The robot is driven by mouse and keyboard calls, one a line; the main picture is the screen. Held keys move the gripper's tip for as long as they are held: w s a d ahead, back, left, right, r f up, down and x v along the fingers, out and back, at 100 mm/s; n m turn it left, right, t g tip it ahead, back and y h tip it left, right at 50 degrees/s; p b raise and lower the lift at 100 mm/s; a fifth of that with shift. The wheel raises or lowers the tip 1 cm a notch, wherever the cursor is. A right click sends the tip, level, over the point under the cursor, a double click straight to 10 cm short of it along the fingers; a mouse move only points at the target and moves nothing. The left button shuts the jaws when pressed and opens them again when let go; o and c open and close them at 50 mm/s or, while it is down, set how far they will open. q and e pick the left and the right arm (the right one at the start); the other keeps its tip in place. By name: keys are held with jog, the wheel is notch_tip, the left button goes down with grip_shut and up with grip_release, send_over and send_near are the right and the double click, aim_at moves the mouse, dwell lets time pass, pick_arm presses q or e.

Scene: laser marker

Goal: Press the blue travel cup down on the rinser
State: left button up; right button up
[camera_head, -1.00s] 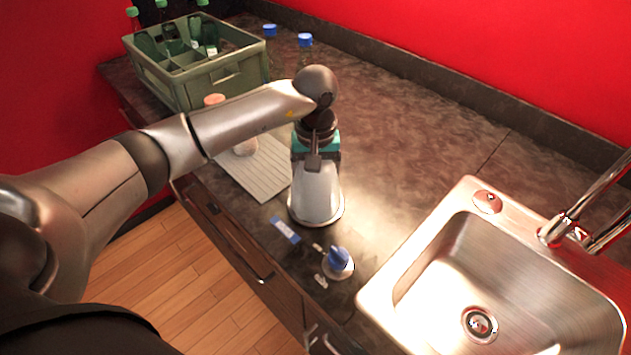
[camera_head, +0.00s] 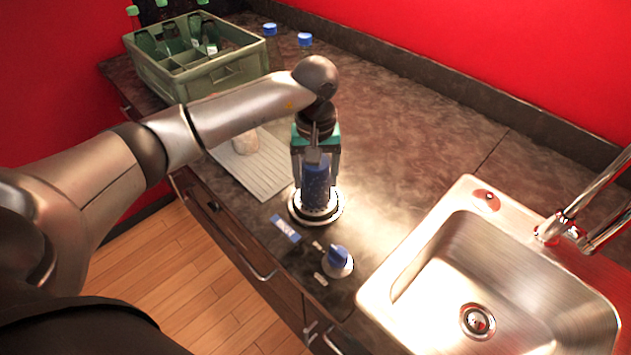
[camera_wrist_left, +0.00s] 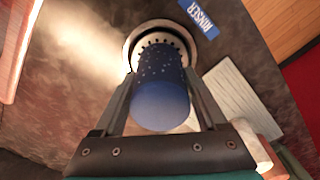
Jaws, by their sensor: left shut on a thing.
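The blue travel cup (camera_head: 316,183) is dark blue with pale specks, and it looks upright in line with the rinser. It also shows in the left wrist view (camera_wrist_left: 161,98). My left gripper (camera_head: 317,190) points down with its fingers shut on both sides of the cup. The rinser (camera_head: 317,222) is a round steel disc directly under the cup, with a dark toothed ring that shows in the left wrist view (camera_wrist_left: 128,48). The cup's lower end hides the rinser's middle, and I cannot tell how firmly they touch. My right gripper is not in view.
A blue label reading RINSER (camera_head: 285,228) lies in front of the rinser. A blue-topped knob (camera_head: 338,258) stands close by, front right. The steel sink (camera_head: 500,270) is at the right. A ridged white tray (camera_head: 262,180) and a green bottle crate (camera_head: 195,85) are at the left.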

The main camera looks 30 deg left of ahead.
pick_arm(q)
jog(key=shift+r+p, duration=1.85)
jog(key=shift+r, duration=1.85)
jog(key=shift+f, duration=0.1)
